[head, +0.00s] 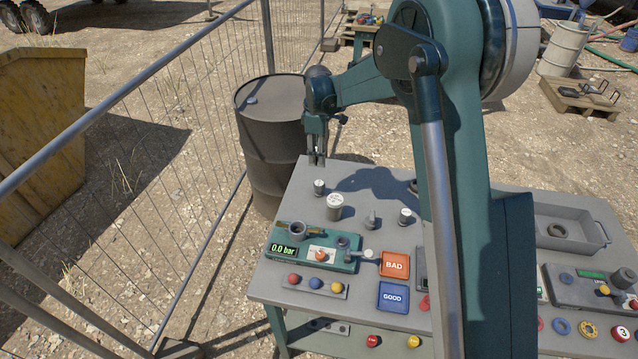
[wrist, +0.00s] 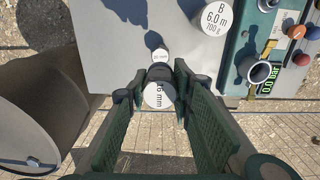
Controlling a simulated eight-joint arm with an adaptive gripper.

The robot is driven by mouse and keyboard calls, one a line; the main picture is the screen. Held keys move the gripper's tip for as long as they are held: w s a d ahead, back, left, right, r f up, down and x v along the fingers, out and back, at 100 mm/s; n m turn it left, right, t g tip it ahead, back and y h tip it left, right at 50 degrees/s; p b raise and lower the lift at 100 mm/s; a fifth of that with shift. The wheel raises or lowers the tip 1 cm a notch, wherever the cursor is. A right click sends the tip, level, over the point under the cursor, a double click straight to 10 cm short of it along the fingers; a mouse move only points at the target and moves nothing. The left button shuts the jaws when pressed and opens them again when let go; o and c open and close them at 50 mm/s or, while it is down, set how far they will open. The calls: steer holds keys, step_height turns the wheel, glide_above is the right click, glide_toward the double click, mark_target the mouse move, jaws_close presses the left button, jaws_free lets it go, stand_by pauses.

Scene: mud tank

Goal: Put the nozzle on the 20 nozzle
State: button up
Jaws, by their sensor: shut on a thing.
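My gripper (head: 317,160) hangs over the back-left edge of the grey table. In the wrist view its green fingers (wrist: 157,100) are closed around a nozzle with a round white top (wrist: 158,95), whose label seems to read 16 mm. The held nozzle's lower part is hidden, and I cannot make it out in the head view. A smaller-looking white-topped nozzle (wrist: 160,55) stands on the table just beyond it, its label too small to read surely. It also shows in the head view (head: 319,187), upright below and in front of the fingertips, apart from them.
A larger white-topped cylinder marked B, 6.0 m, 700 g (wrist: 212,17) stands close by, also in the head view (head: 335,207). Another white-topped piece (head: 405,217) and a green 0.0 bar unit (head: 345,262) are on the table. A dark barrel (head: 270,140) stands behind the left edge.

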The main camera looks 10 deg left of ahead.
steer(key=shift+f, duration=0.15)
glide_above(319, 183)
steer(key=shift+a+f, duration=0.1)
steer(key=shift+f, duration=2.85)
steer(key=shift+f, duration=0.1)
steer(key=shift+f+p, duration=0.35)
steer(key=shift+f, duration=1.45)
steer(key=shift+f, duration=0.2)
steer(key=o, duration=0.9)
steer(key=shift+r, duration=0.2)
step_height(319, 183, up, 12)
steer(key=shift+r+b, duration=0.1)
steer(key=shift+b, duration=0.2)
